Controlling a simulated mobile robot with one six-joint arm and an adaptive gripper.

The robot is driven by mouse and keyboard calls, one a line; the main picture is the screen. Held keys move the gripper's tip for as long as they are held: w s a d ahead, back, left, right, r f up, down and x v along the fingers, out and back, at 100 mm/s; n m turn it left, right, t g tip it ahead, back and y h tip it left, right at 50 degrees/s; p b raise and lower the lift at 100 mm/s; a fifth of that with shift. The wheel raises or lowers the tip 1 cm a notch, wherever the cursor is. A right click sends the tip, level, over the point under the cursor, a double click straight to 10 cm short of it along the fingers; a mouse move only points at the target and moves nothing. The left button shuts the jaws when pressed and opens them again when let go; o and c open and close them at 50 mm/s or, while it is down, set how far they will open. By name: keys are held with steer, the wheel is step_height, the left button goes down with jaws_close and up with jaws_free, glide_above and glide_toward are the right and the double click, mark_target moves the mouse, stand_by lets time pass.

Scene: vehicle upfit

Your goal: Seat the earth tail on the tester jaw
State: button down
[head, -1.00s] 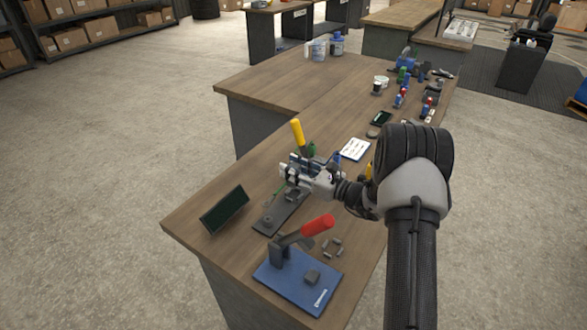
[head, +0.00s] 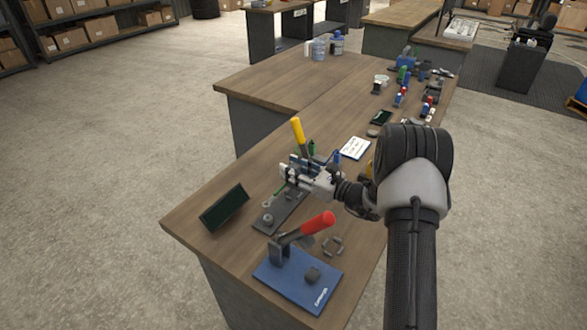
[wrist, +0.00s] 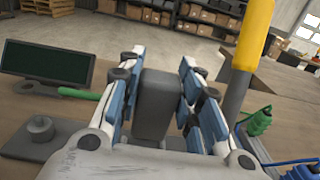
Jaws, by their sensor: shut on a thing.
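My gripper (head: 291,172) is over the dark tester plate (head: 281,211) near the front of the bench. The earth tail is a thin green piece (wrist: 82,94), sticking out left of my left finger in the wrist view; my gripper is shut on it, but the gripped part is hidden. A dark grey block (wrist: 157,103), perhaps the tester jaw, shows between the fingers; I cannot tell whether the tail touches it. A round grey post (wrist: 40,129) stands on the plate to the left.
A dark screen (head: 225,208) stands left of the plate. A yellow-handled lever (head: 297,131) rises close behind my gripper. A blue-based press (head: 297,282) with a red handle (head: 318,222) is in front. Green (wrist: 258,121) and blue clips sit right of my fingers.

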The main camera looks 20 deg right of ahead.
steer(key=shift+f+b, duration=1.85)
steer(key=shift+f, duration=0.3)
stand_by(2.7)
steer(key=c, duration=1.5)
jaws_free()
steer(key=shift+o, duration=0.2)
steer(key=shift+s+d, duration=0.1)
steer(key=shift+s, duration=0.05)
steer(key=shift+v, duration=1.55)
steer(key=o, duration=0.5)
steer(key=shift+o, duration=0.2)
